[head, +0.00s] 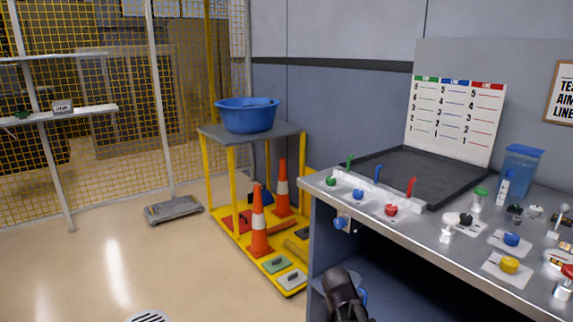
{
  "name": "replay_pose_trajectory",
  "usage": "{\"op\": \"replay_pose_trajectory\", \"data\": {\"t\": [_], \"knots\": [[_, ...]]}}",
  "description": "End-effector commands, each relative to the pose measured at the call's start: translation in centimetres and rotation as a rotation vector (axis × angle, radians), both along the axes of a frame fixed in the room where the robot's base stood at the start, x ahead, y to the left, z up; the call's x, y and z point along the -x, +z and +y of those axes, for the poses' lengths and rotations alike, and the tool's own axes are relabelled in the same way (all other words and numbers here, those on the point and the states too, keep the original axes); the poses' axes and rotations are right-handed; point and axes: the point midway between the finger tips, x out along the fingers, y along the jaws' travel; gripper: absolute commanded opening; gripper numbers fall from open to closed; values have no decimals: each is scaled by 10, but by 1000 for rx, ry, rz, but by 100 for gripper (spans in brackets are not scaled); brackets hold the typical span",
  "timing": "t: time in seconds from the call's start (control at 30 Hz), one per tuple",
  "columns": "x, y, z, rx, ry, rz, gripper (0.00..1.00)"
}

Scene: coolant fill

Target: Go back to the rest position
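A dark part of my arm, which looks like my gripper (340,284), shows at the bottom edge, right of centre. It is in front of the workbench (445,235), below the level of its top. Its fingers cannot be made out, so I cannot tell whether it is open or shut, or whether it holds anything. A blue rounded part shows partly behind it.
The bench top carries green, blue and red knobs (391,210), a yellow button (509,265), a black tray (415,172) and a blue-lidded container (521,170). A yellow-framed stand (210,183) holds a blue basin (247,114) and orange cones (259,225).

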Motion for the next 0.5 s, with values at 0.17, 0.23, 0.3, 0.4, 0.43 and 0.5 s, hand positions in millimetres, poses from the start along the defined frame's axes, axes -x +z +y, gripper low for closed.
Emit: {"op": "replay_pose_trajectory", "data": {"t": [0.17,0.23,0.3,0.4,0.43,0.5], "knots": [[24,-8,4,-150,-66,26,87],[30,-10,7,-197,-84,34,87],[35,-11,9,-237,-101,40,87],[42,-12,13,-292,-121,48,87],[44,-12,14,-307,-127,51,87],[49,-12,16,-343,-142,56,87]]}}
